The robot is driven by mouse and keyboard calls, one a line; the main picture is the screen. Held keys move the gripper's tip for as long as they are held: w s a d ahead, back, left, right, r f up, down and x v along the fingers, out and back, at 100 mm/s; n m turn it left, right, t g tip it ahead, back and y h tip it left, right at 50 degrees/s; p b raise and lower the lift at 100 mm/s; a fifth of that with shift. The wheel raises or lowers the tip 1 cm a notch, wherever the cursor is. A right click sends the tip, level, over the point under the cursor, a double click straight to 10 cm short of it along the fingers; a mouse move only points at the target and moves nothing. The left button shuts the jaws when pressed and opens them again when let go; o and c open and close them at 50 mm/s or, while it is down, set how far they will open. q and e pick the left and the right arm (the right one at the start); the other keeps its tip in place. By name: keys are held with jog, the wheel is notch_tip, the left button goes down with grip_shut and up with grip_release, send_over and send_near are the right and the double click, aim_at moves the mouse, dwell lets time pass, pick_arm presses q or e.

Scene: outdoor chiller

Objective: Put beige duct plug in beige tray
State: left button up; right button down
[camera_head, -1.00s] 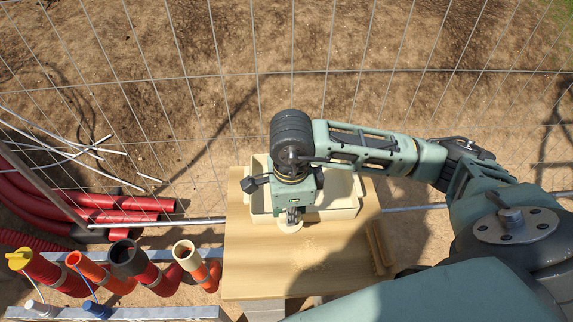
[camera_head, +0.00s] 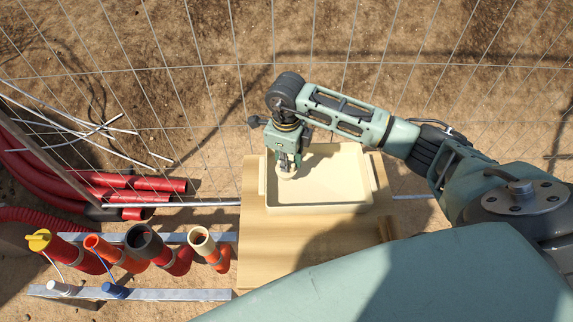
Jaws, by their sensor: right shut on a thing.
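The beige tray (camera_head: 345,190) stands on a wooden board, with its inside mostly clear to see. My right gripper (camera_head: 287,166) points down over the tray's left part. It is shut on the beige duct plug (camera_head: 287,173), a small pale piece at its fingertips. I cannot tell whether the plug touches the tray floor or hangs a little above it. My left gripper is not in view.
The wooden board (camera_head: 265,250) is bare in front of the tray. To its left stand several pipe ends, among them a yellow-capped one (camera_head: 39,240) and a dark one (camera_head: 143,240). Red pipes (camera_head: 140,183) lie behind them. A wire fence (camera_head: 215,90) stands behind the board.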

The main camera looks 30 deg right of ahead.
jog(key=shift+w+f, duration=0.15)
jog(key=shift+w, duration=0.1)
jog(key=shift+f, duration=0.25)
notch_tip(320, 180, down, 4)
jog(key=shift+d+r+p, duration=0.1)
jog(key=shift+r+p, duration=0.1)
jog(key=shift+p, duration=0.4)
jog(key=shift+f, duration=0.1)
jog(key=c, duration=2.3)
grip_release()
jog(key=shift+f, duration=0.1)
jog(key=o, duration=0.5)
